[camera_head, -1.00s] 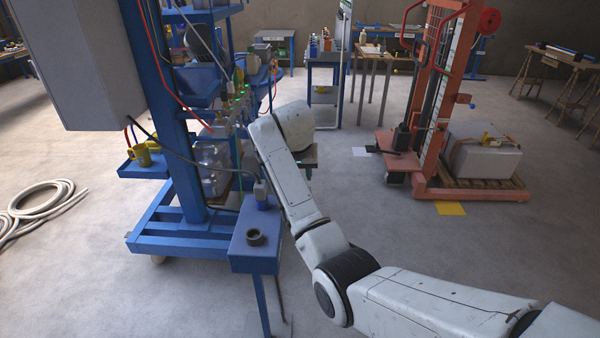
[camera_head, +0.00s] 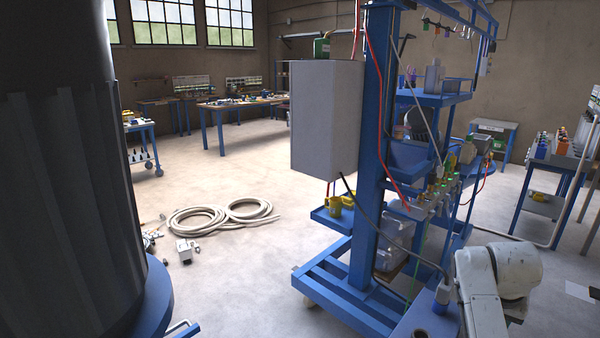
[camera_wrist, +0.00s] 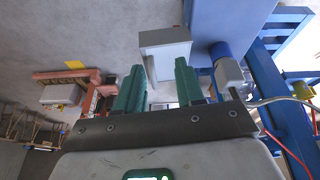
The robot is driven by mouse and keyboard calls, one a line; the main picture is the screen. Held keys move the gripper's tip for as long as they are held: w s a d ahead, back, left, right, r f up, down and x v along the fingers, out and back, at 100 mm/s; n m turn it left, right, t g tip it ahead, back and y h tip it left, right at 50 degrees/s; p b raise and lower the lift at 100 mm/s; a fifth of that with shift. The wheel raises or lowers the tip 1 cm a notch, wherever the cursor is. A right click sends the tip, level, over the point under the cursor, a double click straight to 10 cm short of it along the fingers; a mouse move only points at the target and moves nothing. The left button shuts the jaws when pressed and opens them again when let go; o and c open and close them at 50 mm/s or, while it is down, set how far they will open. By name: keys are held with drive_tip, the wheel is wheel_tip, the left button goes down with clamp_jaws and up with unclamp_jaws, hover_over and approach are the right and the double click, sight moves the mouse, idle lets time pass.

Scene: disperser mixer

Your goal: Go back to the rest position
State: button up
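My gripper shows in the wrist view (camera_wrist: 160,72), with two green fingers spread apart, so it is open. No held thing is visible between the fingers. A pale grey box-shaped thing (camera_wrist: 166,38) shows beyond the fingertips; its distance is hard to tell. In the head view my pale arm is at the lower right, in front of the blue machine frame (camera_head: 340,296). The fingers are hidden there. A grey and blue fitting (camera_head: 442,292) with a cable shows just left of the arm.
A grey cabinet (camera_head: 325,118) hangs on the blue frame. A coiled pale hose (camera_head: 215,218) and small loose parts (camera_head: 182,250) lie on the floor at left. Workbenches (camera_head: 232,104) stand at the back. The floor between hose and benches is clear. The red lifter (camera_wrist: 98,92) shows in the wrist view.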

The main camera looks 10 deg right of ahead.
drive_tip(key=s+a+f+n+y, duration=0.2)
drive_tip(key=s+a+f+n, duration=0.2)
drive_tip(key=s+a+f, duration=0.95)
drive_tip(key=s+a+n, duration=0.2)
drive_tip(key=s+a, duration=0.2)
drive_tip(key=s, duration=0.6)
drive_tip(key=s+a+f+n+g+y, duration=0.1)
drive_tip(key=s+a, duration=0.3)
drive_tip(key=s, duration=0.6)
drive_tip(key=shift+s+f+n, duration=0.15)
drive_tip(key=shift+s+n, duration=0.1)
drive_tip(key=shift+n, duration=0.55)
